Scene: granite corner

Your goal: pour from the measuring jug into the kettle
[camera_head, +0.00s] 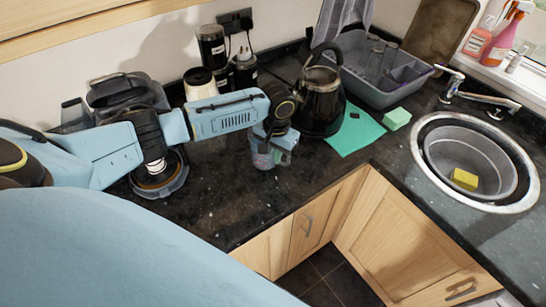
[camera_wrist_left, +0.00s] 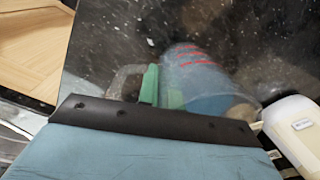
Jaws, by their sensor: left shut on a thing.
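The measuring jug (camera_head: 262,158) is clear with red marks and is partly hidden behind my left gripper (camera_head: 279,148) in the head view. In the left wrist view the jug (camera_wrist_left: 196,72) shows with its red marks and clear handle; bluish colour shows in it, but I cannot tell its contents. My left gripper is shut on the jug, with a green finger pad (camera_wrist_left: 150,85) at the handle. I cannot tell whether the jug touches the counter. The black kettle (camera_head: 320,104) stands upright just behind and right of the gripper. My right gripper is not in view.
A green cloth (camera_head: 356,131) and green sponge (camera_head: 397,118) lie right of the kettle. A grey dish rack (camera_head: 405,92) stands behind, with the round sink (camera_head: 428,184) at right. Dark canisters (camera_head: 211,46) stand by the wall. The front counter (camera_head: 225,205) is clear.

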